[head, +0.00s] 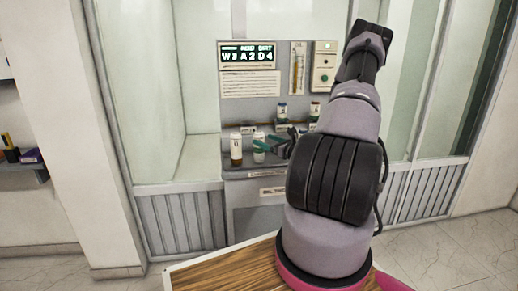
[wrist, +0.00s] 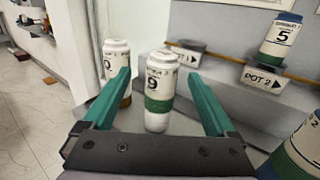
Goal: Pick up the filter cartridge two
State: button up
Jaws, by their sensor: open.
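My gripper (wrist: 159,77) is open, its two green fingers on either side of a white cartridge (wrist: 158,87) with a "9" and a green lower band. This cartridge stands upright; contact with the fingers cannot be told. A second white cartridge (wrist: 117,58) with an orange-brown base stands behind the left finger, partly hidden.
A cartridge marked "5" (wrist: 281,38) stands on a raised ledge behind, above a "DOT 2" tag (wrist: 262,79). A lettered display (head: 247,54) hangs on the back panel.

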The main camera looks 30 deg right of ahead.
jog(key=x, duration=0.7)
jog(key=shift+w, duration=0.4)
jog(key=shift+d+f, duration=0.1)
jog(key=shift+c, duration=0.3)
grip_shut()
